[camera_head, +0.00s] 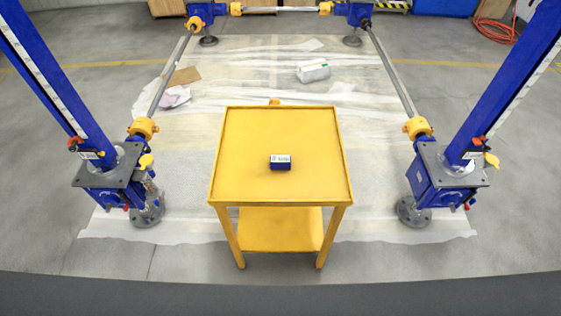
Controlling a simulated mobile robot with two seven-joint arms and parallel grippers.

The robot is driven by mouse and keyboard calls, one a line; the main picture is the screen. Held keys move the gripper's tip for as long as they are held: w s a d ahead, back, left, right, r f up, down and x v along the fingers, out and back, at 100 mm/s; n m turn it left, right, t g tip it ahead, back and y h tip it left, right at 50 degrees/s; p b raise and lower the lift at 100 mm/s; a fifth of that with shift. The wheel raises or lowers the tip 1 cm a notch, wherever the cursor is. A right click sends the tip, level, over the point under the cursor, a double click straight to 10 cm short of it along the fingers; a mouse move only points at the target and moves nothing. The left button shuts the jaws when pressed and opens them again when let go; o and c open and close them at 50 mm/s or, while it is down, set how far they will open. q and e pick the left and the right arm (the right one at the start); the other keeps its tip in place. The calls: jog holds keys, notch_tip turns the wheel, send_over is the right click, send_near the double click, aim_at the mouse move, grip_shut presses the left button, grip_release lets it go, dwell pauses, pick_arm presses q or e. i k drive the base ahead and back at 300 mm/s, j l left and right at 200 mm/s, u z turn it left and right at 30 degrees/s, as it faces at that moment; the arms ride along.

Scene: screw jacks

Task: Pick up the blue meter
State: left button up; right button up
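The blue meter (280,163) is a small dark blue box with a pale face on its upper side. It sits near the middle of the top of a yellow table (240,180). Nothing touches it except the table top. Neither of my grippers shows in the head view.
The table has a raised rim and a lower shelf (280,230). Blue screw jacks stand at the left (108,180) and right (450,180), joined by grey shafts with yellow couplings. Plastic sheeting covers the floor, with a white package (313,70) behind. The table top is otherwise clear.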

aim_at(277, 162)
jog(key=i+l+u, duration=0.3)
jog(key=l, duration=0.2)
jog(key=l+u, duration=0.25)
jog(key=l, duration=0.3)
jog(key=i+l+u, duration=0.15)
jog(key=l+u, duration=0.15)
jog(key=l, duration=0.3)
jog(key=l+u, duration=0.25)
jog(key=l, duration=0.3)
